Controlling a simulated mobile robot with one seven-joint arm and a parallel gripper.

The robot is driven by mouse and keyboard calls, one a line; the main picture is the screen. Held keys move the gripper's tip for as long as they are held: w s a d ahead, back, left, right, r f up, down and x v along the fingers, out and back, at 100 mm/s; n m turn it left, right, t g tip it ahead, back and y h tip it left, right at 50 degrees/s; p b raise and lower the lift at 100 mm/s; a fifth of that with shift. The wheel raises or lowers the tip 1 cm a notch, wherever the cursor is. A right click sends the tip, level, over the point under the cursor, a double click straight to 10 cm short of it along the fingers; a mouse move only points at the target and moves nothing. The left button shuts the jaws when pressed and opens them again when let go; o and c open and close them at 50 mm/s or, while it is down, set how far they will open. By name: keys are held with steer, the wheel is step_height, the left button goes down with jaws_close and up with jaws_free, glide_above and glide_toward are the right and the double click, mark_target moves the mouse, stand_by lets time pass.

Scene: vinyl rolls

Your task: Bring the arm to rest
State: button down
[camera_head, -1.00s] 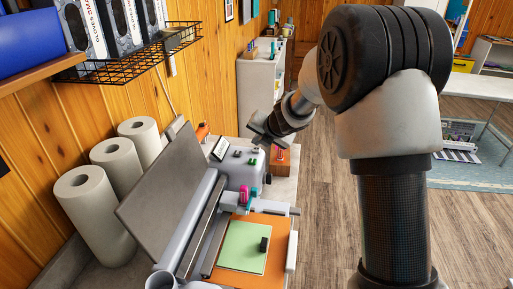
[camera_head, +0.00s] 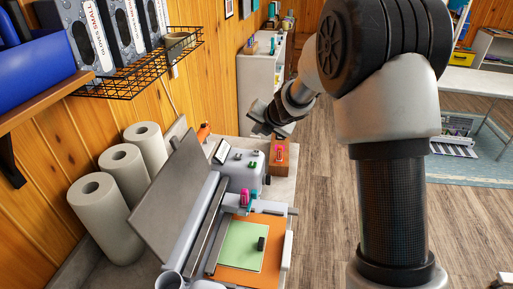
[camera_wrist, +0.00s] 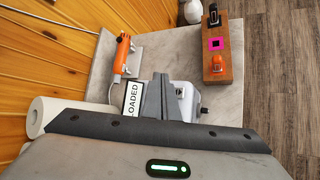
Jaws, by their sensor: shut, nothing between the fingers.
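My gripper (camera_head: 265,119) is above the far part of the counter, over the grey-white cutting machine (camera_head: 243,170). In the wrist view my gripper's fingers (camera_wrist: 160,84) are together, with nothing held between them. They cover part of the machine and the edge of a small sign (camera_wrist: 134,99) reading "LOADED". The gripper is apart from the counter surface. My arm rises at the right of the head view and reaches over toward the back.
Several white rolls (camera_head: 100,205) stand along the wooden wall. A green sheet (camera_head: 241,247) lies on an orange mat (camera_head: 270,230). A wooden holder (camera_wrist: 222,55) with small tools and an orange tool (camera_wrist: 122,55) are near the gripper. A wire shelf (camera_head: 150,65) juts from the wall.

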steer(key=s+d+r+m+t+h+p, duration=0.1)
steer(key=s+d+r+m+h, duration=0.1)
steer(key=d+r+m, duration=0.45)
steer(key=s+d+r+m+t+h, duration=0.2)
steer(key=d+r+m, duration=0.2)
steer(key=r, duration=0.5)
steer(key=s+d+r+m+g+h, duration=0.1)
steer(key=s+d+r+m, duration=0.15)
steer(key=s+m, duration=0.2)
steer(key=s+d+r+m+h, duration=0.1)
steer(key=s+d+r+m, duration=0.15)
steer(key=s+d, duration=0.2)
steer(key=s+d+m+g+h+p, duration=0.1)
steer(key=s+m+g, duration=0.1)
steer(key=s+m, duration=0.8)
steer(key=s+a+f+m+g+y, duration=0.1)
steer(key=s+a+f+m, duration=0.1)
steer(key=s, duration=0.6)
steer(key=s+a+f+m+g+y, duration=0.1)
steer(key=s+a+f+m+y, duration=0.1)
steer(key=s, duration=0.7)
steer(key=shift+s+a+g+p, duration=0.25)
steer(key=shift+a+g+p, duration=0.2)
steer(key=shift+a, duration=0.1)
steer(key=shift+m, duration=0.25)
